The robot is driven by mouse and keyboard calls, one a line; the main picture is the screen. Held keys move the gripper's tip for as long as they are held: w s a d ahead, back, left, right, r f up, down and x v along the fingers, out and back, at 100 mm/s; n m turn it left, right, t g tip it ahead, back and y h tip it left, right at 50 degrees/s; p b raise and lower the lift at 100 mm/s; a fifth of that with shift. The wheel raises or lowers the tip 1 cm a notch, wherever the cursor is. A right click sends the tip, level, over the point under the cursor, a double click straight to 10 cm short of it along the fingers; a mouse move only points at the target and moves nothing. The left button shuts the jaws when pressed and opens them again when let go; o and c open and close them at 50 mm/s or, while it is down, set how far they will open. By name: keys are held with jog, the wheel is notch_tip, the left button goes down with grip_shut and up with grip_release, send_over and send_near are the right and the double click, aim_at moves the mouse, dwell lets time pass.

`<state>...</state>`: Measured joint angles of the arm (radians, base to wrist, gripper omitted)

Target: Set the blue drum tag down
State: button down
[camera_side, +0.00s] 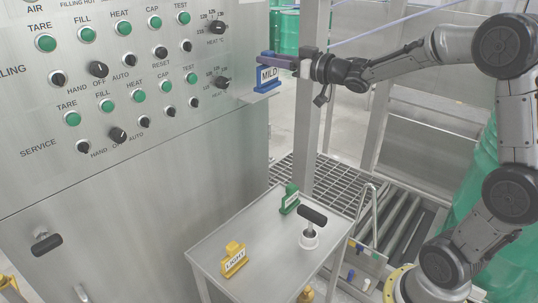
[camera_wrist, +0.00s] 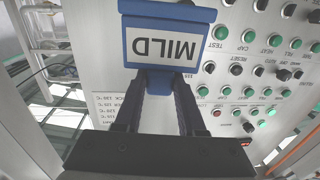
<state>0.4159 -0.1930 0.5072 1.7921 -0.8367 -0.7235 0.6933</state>
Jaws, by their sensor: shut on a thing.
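The blue drum tag (camera_side: 268,78), with a white label reading MILD, is at the right edge of the control panel, upright in the side view. My gripper (camera_side: 284,62) is shut on its upper part and reaches in from the right. The tag's foot is at a small pale ledge (camera_side: 252,97) on the panel's edge; I cannot tell whether it touches. In the wrist view the blue tag (camera_wrist: 165,46) fills the top middle, its label upside down. My gripper's two dark fingers (camera_wrist: 156,82) run up to it.
A metal side table (camera_side: 215,240) below carries a yellow LIGHT tag (camera_side: 233,262), a green tag (camera_side: 289,200) and a black-handled stamp-like tool (camera_side: 312,228). The panel (camera_side: 140,150) holds many buttons and knobs. A steel post (camera_side: 307,130) stands just right of the tag.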

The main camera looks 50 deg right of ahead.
jog(key=a+f+n+y, duration=0.1)
jog(key=a+f, duration=0.4)
jog(key=f, duration=0.3)
jog(key=a+f+g+y, duration=0.1)
jog(key=a+f, duration=0.3)
jog(key=f, duration=0.4)
jog(key=a+f+n+y, duration=0.1)
jog(key=a+f, duration=0.4)
jog(key=f, duration=0.3)
jog(key=s+d+f+m+t+h, duration=0.1)
jog(key=s+d+f+m+h, duration=0.1)
jog(key=s+f, duration=0.45)
jog(key=s+d+f+m+h, duration=0.1)
jog(key=s+d+f+h, duration=0.15)
jog(key=s+f, duration=0.35)
jog(key=w+r+m+g+h, duration=0.1)
jog(key=w+r+m+h, duration=0.4)
jog(key=r+h, duration=0.15)
notch_tip(320, 180, down, 10)
jog(key=shift+s+d+r+h, duration=0.15)
jog(key=shift+s+d+h, duration=0.1)
jog(key=shift+h, duration=0.15)
jog(key=shift+f, duration=0.35)
